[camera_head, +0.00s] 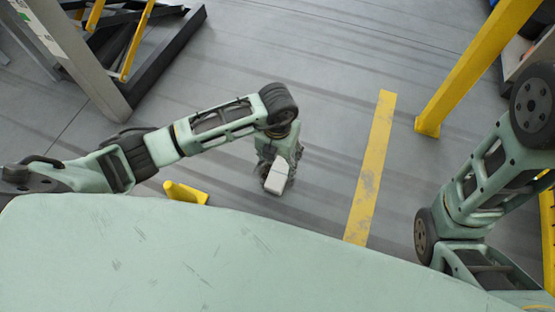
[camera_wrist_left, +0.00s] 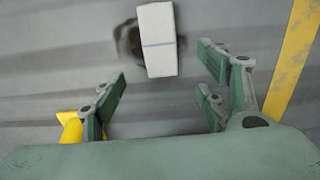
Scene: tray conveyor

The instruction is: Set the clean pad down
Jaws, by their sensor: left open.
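The clean pad is a white block (camera_head: 277,177) just below my left gripper (camera_head: 272,166) in the head view. In the left wrist view the pad (camera_wrist_left: 158,45) shows a blue line across it and lies beyond the fingertips. The left gripper's fingers (camera_wrist_left: 162,82) are spread wide, with clear space between them and no visible contact with the pad. A dark patch shows behind the pad; whether the pad rests on something or is in the air I cannot tell. My right arm is at the right of the head view, its gripper out of frame.
A yellow floor stripe (camera_head: 371,168) runs right of the left gripper. A small yellow object (camera_head: 185,193) stands to its left. A yellow post (camera_head: 470,70) rises at upper right, and a dark frame (camera_head: 150,60) stands at upper left. Grey floor between is clear.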

